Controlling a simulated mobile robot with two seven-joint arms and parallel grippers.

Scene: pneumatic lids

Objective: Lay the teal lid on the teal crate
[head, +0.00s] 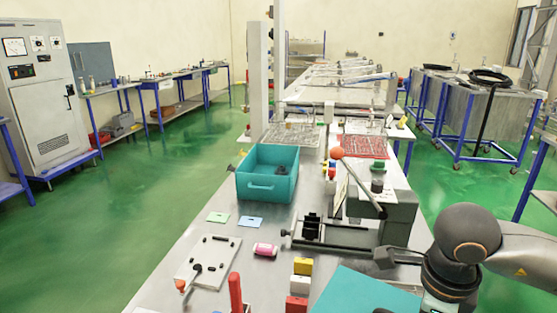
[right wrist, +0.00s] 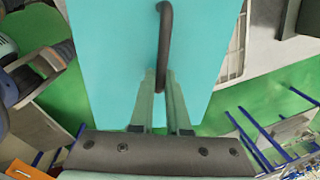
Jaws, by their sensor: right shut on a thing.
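The teal crate (head: 267,187) stands open-topped on the long grey bench in the head view, with a small dark item inside. The flat teal lid (head: 365,294) shows at the bottom of the head view, nearer to me than the crate and to its right, partly cut off by the frame edge. In the right wrist view the lid (right wrist: 110,60) fills the middle, with a dark bar handle (right wrist: 165,40). My right gripper (right wrist: 160,88) is shut on this handle. My left gripper is not in view.
Between lid and crate are a dark clamp fixture (head: 335,235), a pink-and-white block (head: 265,249) and yellow, white and red blocks (head: 302,267). A lever with an orange knob (head: 337,153) rises right of the crate. A white board (head: 208,258) lies at left.

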